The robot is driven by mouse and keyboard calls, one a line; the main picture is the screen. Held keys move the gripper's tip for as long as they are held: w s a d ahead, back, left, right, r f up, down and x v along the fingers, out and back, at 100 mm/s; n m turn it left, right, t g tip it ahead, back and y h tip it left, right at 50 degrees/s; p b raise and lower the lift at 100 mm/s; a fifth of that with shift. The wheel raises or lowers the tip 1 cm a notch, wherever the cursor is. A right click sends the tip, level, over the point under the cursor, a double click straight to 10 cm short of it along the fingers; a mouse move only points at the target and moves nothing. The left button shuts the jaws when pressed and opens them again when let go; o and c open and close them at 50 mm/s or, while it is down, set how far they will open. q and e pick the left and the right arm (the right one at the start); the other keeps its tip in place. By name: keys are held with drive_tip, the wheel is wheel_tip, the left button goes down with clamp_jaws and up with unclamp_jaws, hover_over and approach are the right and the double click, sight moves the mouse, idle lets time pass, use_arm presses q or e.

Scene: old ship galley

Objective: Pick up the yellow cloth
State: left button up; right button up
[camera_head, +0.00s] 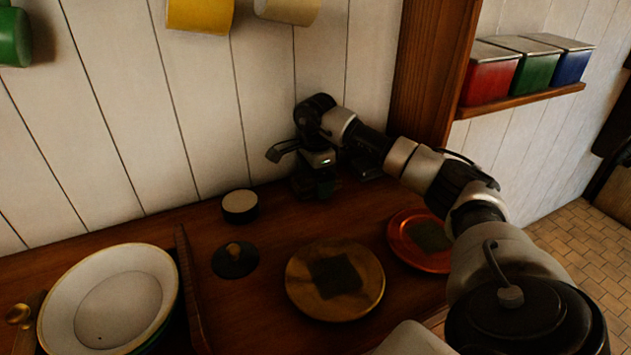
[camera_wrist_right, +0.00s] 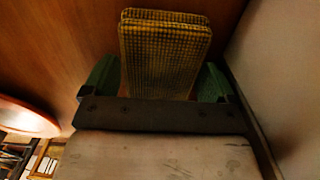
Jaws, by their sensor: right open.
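The yellow cloth (camera_wrist_right: 165,48) shows in the right wrist view as a folded, checked yellow-and-dark pad near the wall. My right gripper (camera_wrist_right: 157,80) is open, with one green finger on each side of the cloth's near part. I cannot tell whether the fingers touch it. In the head view my right gripper (camera_head: 318,187) is low over the back of the wooden counter, against the white plank wall. The cloth is not clearly visible there, hidden or lost in shadow around the gripper. My left gripper is not in view.
A gold plate (camera_head: 300,290) and a copper plate (camera_head: 402,242) each hold a dark square. A round canister (camera_head: 240,206) and a dark knobbed lid (camera_head: 236,262) stand left of the gripper. White bowls (camera_head: 62,325) sit beyond a wooden divider (camera_head: 188,290).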

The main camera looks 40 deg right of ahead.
drive_tip(key=c, duration=0.7)
drive_tip(key=shift+r, duration=0.5)
drive_tip(key=r, duration=0.3)
drive_tip(key=shift+s+d+r, duration=0.25)
drive_tip(key=shift+s+r, duration=0.05)
drive_tip(key=s+d+r, duration=0.2)
drive_tip(key=s+r, duration=0.1)
drive_tip(key=s, duration=0.2)
drive_tip(key=s+d+r+b, duration=0.1)
drive_tip(key=s+d+r, duration=0.1)
drive_tip(key=s, duration=0.3)
drive_tip(key=shift+d+r+b, duration=0.3)
drive_tip(key=shift+d+r, duration=0.05)
drive_tip(key=shift+r, duration=0.4)
drive_tip(key=shift+w, duration=0.1)
